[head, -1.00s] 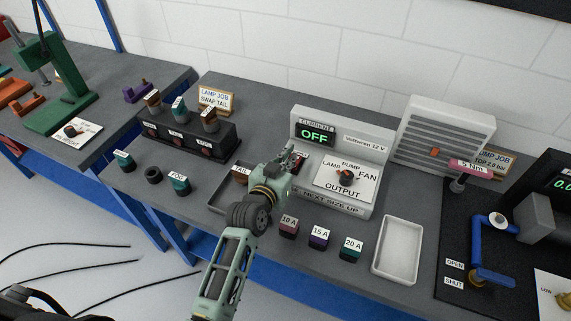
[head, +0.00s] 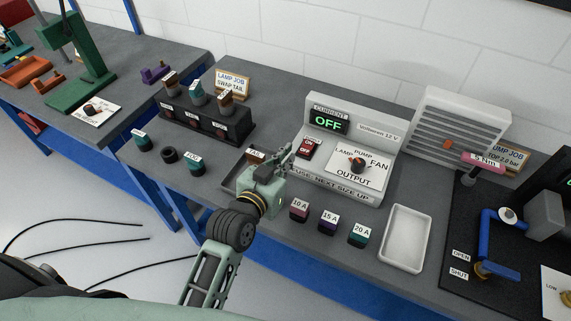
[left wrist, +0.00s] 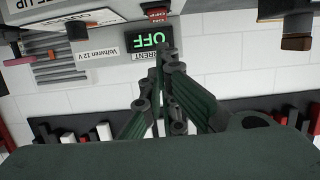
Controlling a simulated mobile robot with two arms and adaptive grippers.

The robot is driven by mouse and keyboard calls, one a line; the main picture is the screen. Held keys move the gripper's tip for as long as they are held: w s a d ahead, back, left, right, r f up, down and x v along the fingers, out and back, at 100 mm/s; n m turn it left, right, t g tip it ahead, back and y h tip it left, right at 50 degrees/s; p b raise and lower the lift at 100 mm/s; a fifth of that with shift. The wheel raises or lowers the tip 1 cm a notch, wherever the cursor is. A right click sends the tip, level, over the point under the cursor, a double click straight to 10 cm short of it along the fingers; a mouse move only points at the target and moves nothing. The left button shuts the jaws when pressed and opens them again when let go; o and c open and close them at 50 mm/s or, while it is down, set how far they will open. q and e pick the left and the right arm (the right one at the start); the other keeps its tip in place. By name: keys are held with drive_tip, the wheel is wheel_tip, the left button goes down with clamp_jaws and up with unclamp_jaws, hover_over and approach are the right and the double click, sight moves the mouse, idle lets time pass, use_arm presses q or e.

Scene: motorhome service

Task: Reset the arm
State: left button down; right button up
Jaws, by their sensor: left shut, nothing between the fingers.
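My left gripper (head: 284,160) is shut and empty. In the head view it is above the bench, in front of the left end of the white power supply box (head: 335,192). In the left wrist view its dark green fingers (left wrist: 163,68) come together below the green OFF display, and that picture is upside down. The display (head: 328,121) reads OFF, and a red switch (head: 308,148) sits below it. The output knob (head: 357,165) is on the sloped panel. My right gripper is not in view.
Fuses marked 10 A (head: 299,210), 15 A (head: 328,221) and 20 A (head: 358,235) stand in front of the box. A white tray (head: 426,268) lies to their right. A black block (head: 246,132) with several plugs stands left. A dark tray (head: 229,190) is partly behind my arm.

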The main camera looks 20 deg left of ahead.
use_arm(q)
drive_tip(key=shift+s, duration=0.2)
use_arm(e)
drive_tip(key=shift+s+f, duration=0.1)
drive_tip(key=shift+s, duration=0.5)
use_arm(q)
drive_tip(key=shift+s, duration=0.1)
